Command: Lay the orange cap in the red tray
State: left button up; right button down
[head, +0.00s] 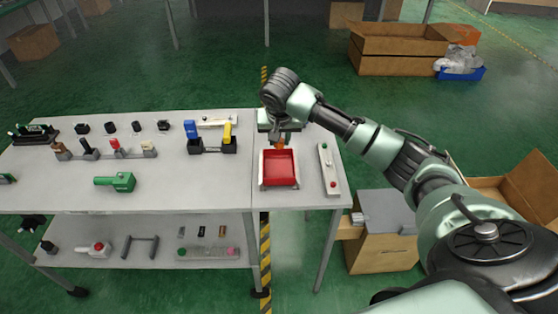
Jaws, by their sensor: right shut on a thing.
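The red tray (279,168) sits on the right part of the white bench, with a pale rim around its red floor. My right gripper (279,140) points down just behind the tray's far edge. It is shut on the orange cap (280,142), of which only a small orange part shows between the fingers. The cap is at or slightly above the tray's back wall; I cannot tell its exact height. My left gripper is not in view.
A pale panel with red and green buttons (329,169) lies right of the tray. The bench (190,185) is clear between the tool and the tray.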

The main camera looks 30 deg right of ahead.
aim_at(279, 167)
notch_tip(279, 167, down, 10)
jog(key=shift+a+r+p, duration=0.1)
jog(key=shift+r+p, duration=0.05)
jog(key=shift+p, duration=0.25)
jog(key=c, duration=1.1)
grip_release()
jog(key=v, duration=1.2)
jog(key=shift+r+b, duration=0.1)
jog(key=shift+b, duration=0.25)
